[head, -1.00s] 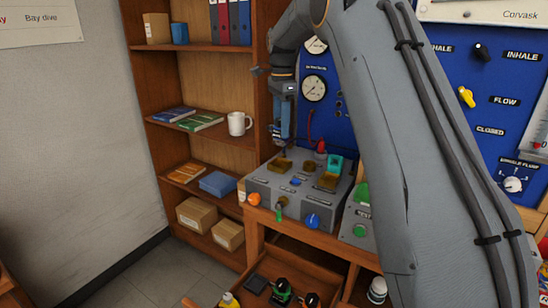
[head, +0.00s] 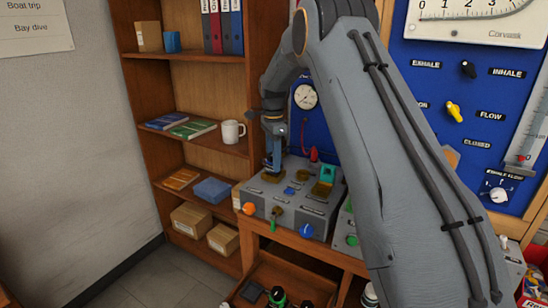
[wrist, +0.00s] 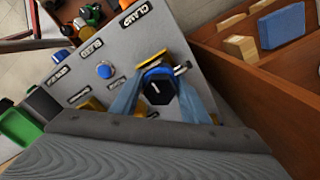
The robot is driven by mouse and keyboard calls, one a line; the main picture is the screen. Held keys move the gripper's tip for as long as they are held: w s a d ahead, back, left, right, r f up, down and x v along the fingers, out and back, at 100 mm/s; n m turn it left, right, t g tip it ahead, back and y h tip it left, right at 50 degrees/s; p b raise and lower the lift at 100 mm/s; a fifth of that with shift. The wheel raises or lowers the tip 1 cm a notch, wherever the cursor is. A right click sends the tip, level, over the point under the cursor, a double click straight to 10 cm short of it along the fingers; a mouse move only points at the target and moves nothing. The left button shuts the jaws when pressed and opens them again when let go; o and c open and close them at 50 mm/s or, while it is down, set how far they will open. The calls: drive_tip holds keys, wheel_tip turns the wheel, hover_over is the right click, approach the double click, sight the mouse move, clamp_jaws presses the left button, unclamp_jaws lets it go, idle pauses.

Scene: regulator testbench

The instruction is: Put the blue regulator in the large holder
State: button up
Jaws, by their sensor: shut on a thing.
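My gripper (wrist: 158,103) is shut on the blue regulator (wrist: 155,85), which has a black hexagonal face, in the wrist view. It is over the grey testbench (wrist: 125,70) near its label-side edge. A brass-coloured holder (wrist: 150,60) shows right at the regulator; I cannot tell whether the regulator is seated in it. In the head view my gripper (head: 273,165) points down at a brass holder (head: 271,177) at the left of the bench top, and the regulator is mostly hidden. Another brass holder (head: 321,189) bears a teal piece (head: 327,174). I cannot tell which holder is the large one.
A blue button (head: 290,190) is on the bench top, with an orange knob (head: 249,208) and a blue knob (head: 306,230) on its front. A shelf with a white mug (head: 232,131) stands close at left. A red-topped part (head: 314,155) is behind.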

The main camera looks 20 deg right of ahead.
drive_tip(key=o, duration=1.5)
drive_tip(key=shift+f, duration=0.1)
wheel_tip(320, 180, up, 12)
drive_tip(key=b, duration=0.4)
drive_tip(key=s+f+n, duration=0.5)
drive_tip(key=s+f, duration=0.1)
drive_tip(key=s, duration=0.6)
drive_tip(key=s+a+f+n, duration=0.1)
drive_tip(key=s+f+n, duration=0.5)
drive_tip(key=s, duration=0.7)
drive_tip(key=s+a+f+n+t, duration=0.1)
drive_tip(key=s+f+n, duration=0.4)
drive_tip(key=s, duration=0.7)
drive_tip(key=shift+s+a+f+n, duration=0.25)
drive_tip(key=shift+s+f+n, duration=0.15)
drive_tip(key=shift+f, duration=0.05)
